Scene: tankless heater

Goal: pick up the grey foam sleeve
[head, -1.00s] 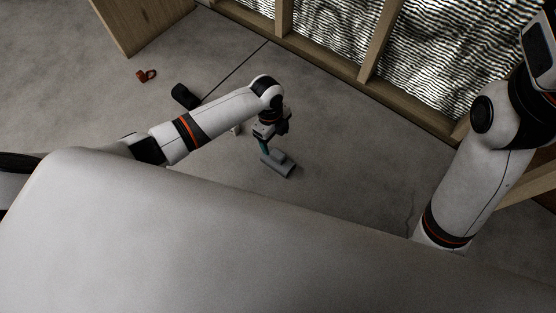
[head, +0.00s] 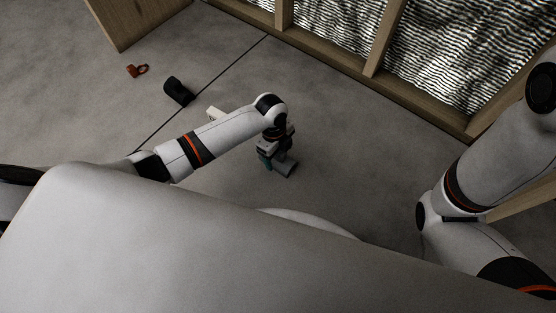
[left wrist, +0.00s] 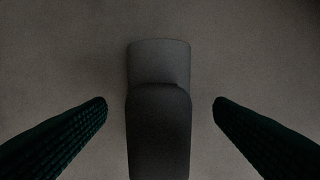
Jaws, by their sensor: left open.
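The grey foam sleeve (head: 287,168) lies on the concrete floor, directly under my left gripper, which partly hides it in the head view. My left gripper (head: 274,164) points down at it with teal fingers. In the left wrist view the fingers (left wrist: 160,103) are open, one on each side with a gap between each and the grey shape. That view shows the sleeve's lighter grey end (left wrist: 158,60) and a darker block in front of it; I cannot tell whether the block is part of the sleeve. My right gripper is out of view; only its arm shows at the right.
A black cylinder (head: 178,92), a small orange-red item (head: 137,71) and a partly hidden whitish piece (head: 214,113) lie on the floor beyond my left arm. A wooden stud wall (head: 371,75) stands behind. The floor right of the sleeve is clear.

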